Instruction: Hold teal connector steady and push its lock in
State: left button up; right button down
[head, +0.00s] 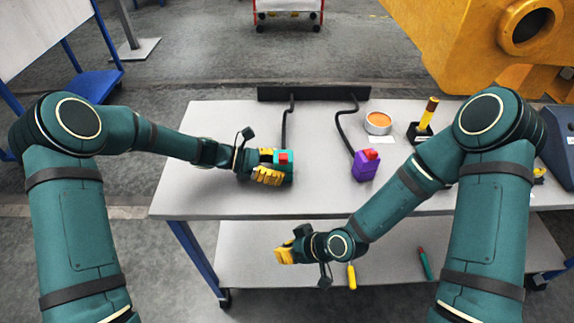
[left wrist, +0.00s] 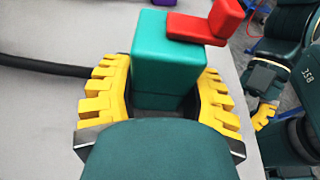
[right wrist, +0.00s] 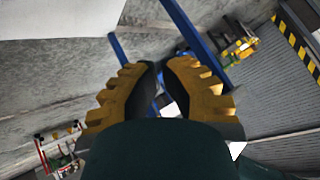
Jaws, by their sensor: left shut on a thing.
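The teal connector (head: 284,172) is a block near the left front of the table, with a black cable running from it. In the left wrist view the teal connector (left wrist: 168,65) sits between the yellow fingers of my left gripper (left wrist: 160,105), which is shut on it. Its red lock (left wrist: 205,25) is an L-shaped piece on top, overhanging one side with an upright end. The lock also shows in the head view (head: 283,157). My right gripper (head: 284,254) is empty in front of the table edge, its fingers (right wrist: 160,75) a narrow gap apart.
A purple connector (head: 364,167) with a red lock stands to the right on its own cable. An orange-topped round tin (head: 377,123) and a yellow-handled tool (head: 427,115) stand behind. The table between the connectors is clear.

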aim_at(283, 156)
jog(key=s+a+r+n+g+y, duration=0.1)
jog(key=a+r+n+g+y, duration=0.1)
jog(key=a+r+n+y, duration=0.6)
jog(key=a+r+n+g+y, duration=0.2)
jog(key=a+r+n, duration=0.2)
jog(key=r+n, duration=0.85)
jog(key=w+d+n+t, duration=0.2)
jog(key=w+d, duration=0.1)
jog(key=d, duration=0.8)
jog(key=w+d+n+t+h, duration=0.1)
jog(key=w+d+n+t, duration=0.2)
jog(key=d, duration=0.8)
jog(key=shift+f, duration=0.45)
jog(key=w+a, duration=0.6)
jog(key=a, duration=0.3)
jog(key=shift+w+a, duration=0.2)
jog(key=shift+a, duration=0.1)
